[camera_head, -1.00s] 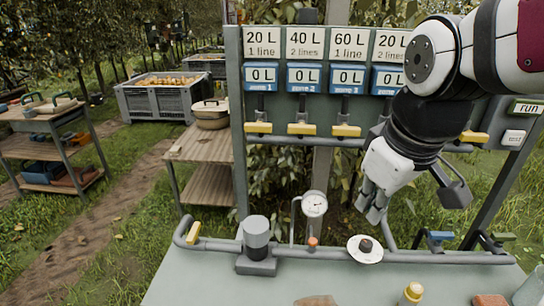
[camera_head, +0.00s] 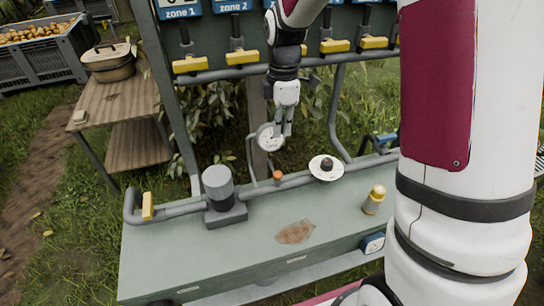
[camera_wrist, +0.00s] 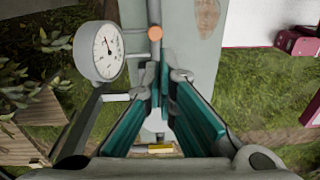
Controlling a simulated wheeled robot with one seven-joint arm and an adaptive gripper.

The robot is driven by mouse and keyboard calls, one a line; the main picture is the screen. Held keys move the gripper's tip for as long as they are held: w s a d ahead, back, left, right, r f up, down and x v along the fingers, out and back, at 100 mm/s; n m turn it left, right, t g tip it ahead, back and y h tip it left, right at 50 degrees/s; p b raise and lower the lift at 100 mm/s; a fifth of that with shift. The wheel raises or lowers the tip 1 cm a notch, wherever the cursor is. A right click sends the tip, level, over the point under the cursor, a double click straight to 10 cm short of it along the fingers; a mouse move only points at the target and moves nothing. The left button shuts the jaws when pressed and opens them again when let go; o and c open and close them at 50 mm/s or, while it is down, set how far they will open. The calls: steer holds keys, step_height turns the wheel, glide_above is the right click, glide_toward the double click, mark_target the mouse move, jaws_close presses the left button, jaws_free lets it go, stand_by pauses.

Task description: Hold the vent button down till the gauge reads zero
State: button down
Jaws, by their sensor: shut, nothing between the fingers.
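The small orange button (camera_head: 278,178) sits on the grey pipe along the bench, just in front of the round white gauge (camera_head: 267,138). My gripper (camera_head: 283,134) is shut and empty. It points down above the button, apart from it, and overlaps the gauge's right edge in the head view. In the wrist view the orange button (camera_wrist: 155,33) lies beyond the fingertips (camera_wrist: 164,75), towards the top. The gauge (camera_wrist: 102,50) is to their left, with a dark needle off the dial's centre; its figures are too small to read.
A grey cylinder (camera_head: 218,184) stands on the pipe to the left. A white disc with a dark knob (camera_head: 326,166) is to the right. A yellow-capped jar (camera_head: 374,199) and a brown patch (camera_head: 295,232) are on the bench (camera_head: 180,262). Yellow-handled valves (camera_head: 242,57) line the rack behind.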

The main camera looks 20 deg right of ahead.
mark_target(279, 176)
steer(key=shift+w+f+n, duration=0.3)
steer(key=shift+w+f, duration=0.05)
steer(key=shift+f, duration=0.2)
steer(key=f, duration=0.4)
steer(key=f+p, duration=0.1)
steer(key=f, duration=0.7)
steer(key=shift+s+a+f, duration=0.2)
steer(key=shift+s+f, duration=0.15)
steer(key=shift+s, duration=0.05)
steer(key=shift+f+p, duration=0.3)
steer(key=shift+f, duration=0.35)
steer(key=shift+f, duration=0.1)
steer(key=shift+f+b, duration=0.45)
steer(key=shift+f, duration=0.5)
steer(key=shift+s+f, duration=0.1)
steer(key=shift+f, duration=0.05)
steer(key=shift+s, duration=0.15)
